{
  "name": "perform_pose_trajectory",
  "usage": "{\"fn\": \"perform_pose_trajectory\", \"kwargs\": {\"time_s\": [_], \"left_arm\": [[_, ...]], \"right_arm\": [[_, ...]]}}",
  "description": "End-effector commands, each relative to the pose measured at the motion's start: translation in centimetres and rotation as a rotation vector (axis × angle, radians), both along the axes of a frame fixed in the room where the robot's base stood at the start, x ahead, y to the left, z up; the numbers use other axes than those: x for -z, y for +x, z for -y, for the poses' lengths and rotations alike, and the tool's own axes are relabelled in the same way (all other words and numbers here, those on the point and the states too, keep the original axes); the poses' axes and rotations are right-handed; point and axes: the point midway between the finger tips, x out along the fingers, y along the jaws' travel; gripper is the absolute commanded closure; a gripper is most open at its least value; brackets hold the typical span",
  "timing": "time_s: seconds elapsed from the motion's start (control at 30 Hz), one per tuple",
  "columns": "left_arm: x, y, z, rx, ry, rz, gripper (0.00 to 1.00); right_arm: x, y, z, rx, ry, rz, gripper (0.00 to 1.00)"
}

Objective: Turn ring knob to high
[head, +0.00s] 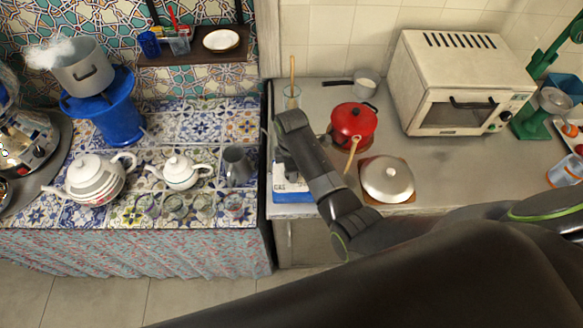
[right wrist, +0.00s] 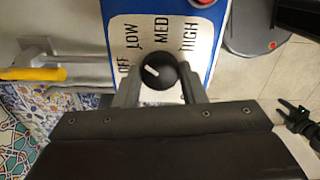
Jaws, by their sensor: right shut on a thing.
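The ring knob (right wrist: 170,80) is round and black with a white pointer line. It sits on a white dial label (right wrist: 163,38) marked OFF, LOW, MED and HIGH. The pointer slants up and left, roughly between OFF and LOW. My right gripper (right wrist: 160,88) is shut on the knob, with one finger on each side. In the head view my right arm reaches to the blue and white gas burner (head: 291,196) at the counter's left edge. There my arm hides the knob and the fingertips.
A red pot (head: 353,122) and a lidded pan (head: 387,179) stand just right of my arm. A glass (head: 291,97) with a wooden stick is behind it. A toaster oven (head: 455,80) stands farther right. Teapots (head: 180,172) are on the tiled counter at left.

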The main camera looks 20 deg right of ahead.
Motion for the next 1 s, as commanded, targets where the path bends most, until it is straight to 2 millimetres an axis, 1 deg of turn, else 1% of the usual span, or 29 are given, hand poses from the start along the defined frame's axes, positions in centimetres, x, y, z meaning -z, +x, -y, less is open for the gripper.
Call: {"fn": "perform_pose_trajectory", "kwargs": {"time_s": [1.0], "left_arm": [[0.01, 0.07, 0.0, 0.0, 0.0, 0.001, 0.54]], "right_arm": [[0.12, -0.1, -0.09, 0.964, 0.002, -0.003, 0.86]]}}
